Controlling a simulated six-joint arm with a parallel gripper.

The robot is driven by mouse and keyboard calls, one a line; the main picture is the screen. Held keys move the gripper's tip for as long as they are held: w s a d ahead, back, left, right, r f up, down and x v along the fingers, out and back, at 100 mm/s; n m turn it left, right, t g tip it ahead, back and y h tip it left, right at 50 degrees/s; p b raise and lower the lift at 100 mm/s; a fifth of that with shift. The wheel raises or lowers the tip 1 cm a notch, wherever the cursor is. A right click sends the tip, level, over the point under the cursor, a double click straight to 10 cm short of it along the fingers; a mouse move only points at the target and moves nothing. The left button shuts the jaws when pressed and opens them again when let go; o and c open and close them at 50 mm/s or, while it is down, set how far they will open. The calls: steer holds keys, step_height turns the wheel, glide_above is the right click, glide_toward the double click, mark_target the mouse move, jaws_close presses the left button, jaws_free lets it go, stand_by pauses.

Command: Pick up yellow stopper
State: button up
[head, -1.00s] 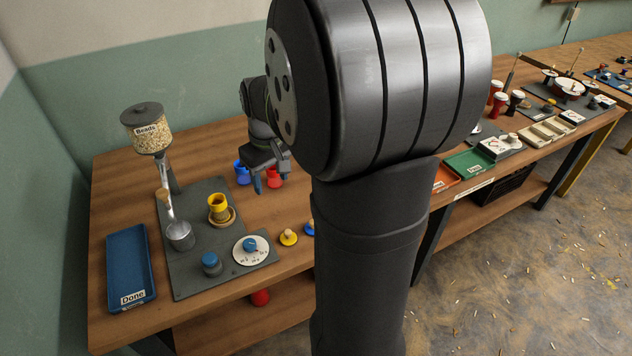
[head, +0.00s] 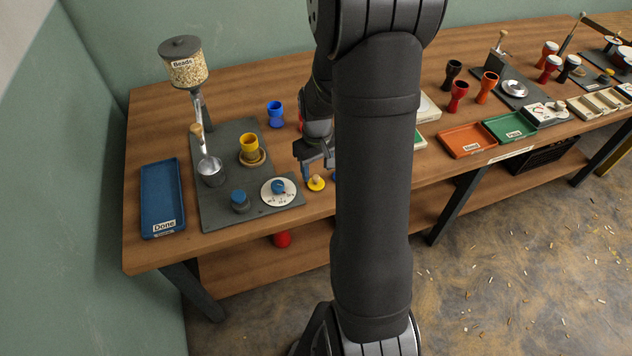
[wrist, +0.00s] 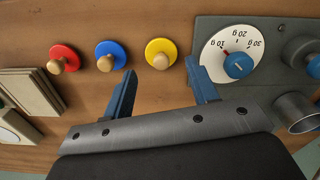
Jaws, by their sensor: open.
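The yellow stopper (wrist: 161,53) is a yellow disc with a pale wooden knob, lying on the wooden table. In the wrist view it is ahead of my open gripper (wrist: 160,82), roughly between the lines of its two blue fingers and apart from them. In the head view the yellow stopper (head: 316,183) lies just beside and below my gripper (head: 318,170), right of the dial. My gripper is empty. A blue stopper (wrist: 110,55) and a red stopper (wrist: 63,58) lie in a row left of the yellow one in the wrist view.
A grey board (head: 222,212) with a white dial (head: 270,198), a blue knob and a yellow goblet drum (head: 249,144) stands close on the left. A blue "Done" tray (head: 163,190) lies farther left. A pale block (wrist: 32,97) lies beyond the red stopper.

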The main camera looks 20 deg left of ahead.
mark_target(316, 177)
step_height(316, 177, down, 5)
steer(key=shift+a, duration=0.1)
stand_by(0.3)
steer(key=c, duration=0.7)
